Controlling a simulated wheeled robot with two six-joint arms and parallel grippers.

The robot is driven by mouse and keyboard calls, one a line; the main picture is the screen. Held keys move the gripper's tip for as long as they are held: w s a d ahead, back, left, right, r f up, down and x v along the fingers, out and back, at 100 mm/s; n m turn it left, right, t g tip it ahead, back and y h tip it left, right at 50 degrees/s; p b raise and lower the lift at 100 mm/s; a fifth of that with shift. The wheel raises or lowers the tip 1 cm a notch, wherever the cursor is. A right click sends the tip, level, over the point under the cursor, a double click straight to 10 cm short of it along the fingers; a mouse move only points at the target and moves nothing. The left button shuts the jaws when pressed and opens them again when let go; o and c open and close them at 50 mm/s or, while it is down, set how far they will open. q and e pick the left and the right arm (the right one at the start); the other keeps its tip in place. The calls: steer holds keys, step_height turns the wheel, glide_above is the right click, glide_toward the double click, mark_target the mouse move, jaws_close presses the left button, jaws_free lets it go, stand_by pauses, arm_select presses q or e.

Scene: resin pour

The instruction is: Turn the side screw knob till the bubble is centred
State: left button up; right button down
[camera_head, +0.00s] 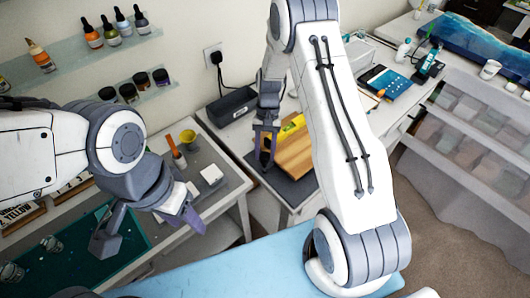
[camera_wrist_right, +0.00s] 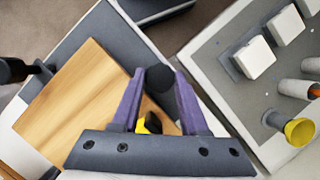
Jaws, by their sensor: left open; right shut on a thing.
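The wooden board (camera_head: 295,157) lies on a dark plate on the white bench; it also shows in the right wrist view (camera_wrist_right: 75,95). A yellow spirit level (camera_head: 292,127) lies on the board; only a small yellow and black part (camera_wrist_right: 148,124) shows in the wrist view. Its bubble is too small to make out. My right gripper (camera_head: 265,155) is at the plate's left side, its purple fingers shut on the black side screw knob (camera_wrist_right: 160,77). My left gripper (camera_head: 182,208) is open and empty, over the front left bench, away from the board.
A second black knob (camera_wrist_right: 14,70) stands at the plate's other side in the wrist view. A yellow cup (camera_head: 188,136) and white blocks (camera_head: 211,174) are on the left bench. A black box (camera_head: 232,106) stands behind the board. A gap separates the benches.

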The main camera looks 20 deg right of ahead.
steer(key=shift+w+r, duration=0.15)
stand_by(0.3)
steer(key=shift+c, duration=2.1)
jaws_free()
steer(key=shift+d, duration=0.1)
steer(key=shift+w+r+b, duration=0.1)
steer(key=shift+r+b, duration=0.2)
steer(key=b+v, duration=0.2)
steer(key=v, duration=0.7)
steer(key=shift+r+b, duration=0.4)
